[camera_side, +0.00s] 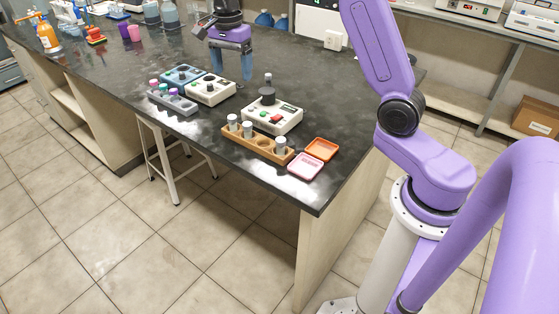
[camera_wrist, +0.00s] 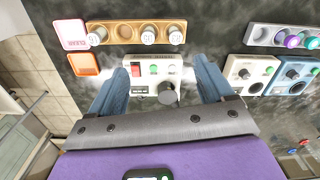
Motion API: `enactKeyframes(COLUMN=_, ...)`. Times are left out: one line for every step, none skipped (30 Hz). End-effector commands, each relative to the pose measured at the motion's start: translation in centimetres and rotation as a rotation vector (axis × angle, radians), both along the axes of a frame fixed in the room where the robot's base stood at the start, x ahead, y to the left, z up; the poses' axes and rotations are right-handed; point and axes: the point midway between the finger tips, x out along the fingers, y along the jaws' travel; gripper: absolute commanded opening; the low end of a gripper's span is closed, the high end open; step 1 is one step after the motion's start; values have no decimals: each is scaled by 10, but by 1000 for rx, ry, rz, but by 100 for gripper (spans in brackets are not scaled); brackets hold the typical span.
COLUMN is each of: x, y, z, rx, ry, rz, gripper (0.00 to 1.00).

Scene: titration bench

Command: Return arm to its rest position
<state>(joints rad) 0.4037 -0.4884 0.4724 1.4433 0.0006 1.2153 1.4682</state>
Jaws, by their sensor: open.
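My gripper (camera_side: 232,74) hangs over the dark bench, its two blue fingers apart with nothing between them. In the wrist view the open gripper (camera_wrist: 162,70) has its fingers on either side of the white device in the picture. A wooden rack (camera_wrist: 136,24) in front of the device holds three vials with numbered caps and shows one empty hole.
A pink tray (camera_side: 306,167) and an orange tray (camera_side: 321,149) lie by the rack near the bench corner. Another white device (camera_side: 210,92), a blue device (camera_side: 184,74) and a grey rack (camera_side: 176,103) with coloured caps stand to the left. Bottles stand at the back.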

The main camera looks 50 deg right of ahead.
Motion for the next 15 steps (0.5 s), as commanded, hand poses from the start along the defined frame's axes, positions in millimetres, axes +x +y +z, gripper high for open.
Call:
enactKeyframes(x=-14, y=15, z=3, rx=-1, ry=-1, rz=108, gripper=81)
enactKeyframes(x=-22, y=24, z=4, rx=-1, ry=-1, rz=172, gripper=81)
enactKeyframes(x=-33, y=34, z=5, rx=-1, ry=-3, rz=258, gripper=81)
enactKeyframes(x=-41, y=42, z=6, rx=-2, ry=-4, rz=322, gripper=81)
enactKeyframes(x=-50, y=48, z=7, rx=-2, ry=-3, rz=385, gripper=81)
enactKeyframes(x=-62, y=57, z=7, rx=-2, ry=-5, rz=472, gripper=81)
enactKeyframes(x=-71, y=63, z=8, rx=-2, ry=-6, rz=535, gripper=81)
enactKeyframes(x=-81, y=69, z=8, rx=-3, ry=-6, rz=600, gripper=81)
enactKeyframes(x=-94, y=76, z=8, rx=-4, ry=-8, rz=685, gripper=81)
enactKeyframes(x=-104, y=81, z=8, rx=-4, ry=-9, rz=749, gripper=81)
enactKeyframes(x=-114, y=86, z=9, rx=-5, ry=-10, rz=814, gripper=81)
enactKeyframes(x=-128, y=91, z=8, rx=-5, ry=-10, rz=899, gripper=81)
enactKeyframes(x=-138, y=95, z=8, rx=-5, ry=-11, rz=964, gripper=81)
enactKeyframes(x=-149, y=98, z=8, rx=-6, ry=-13, rz=1027, gripper=81)
enactKeyframes(x=-163, y=102, z=7, rx=-6, ry=-13, rz=1114, gripper=81)
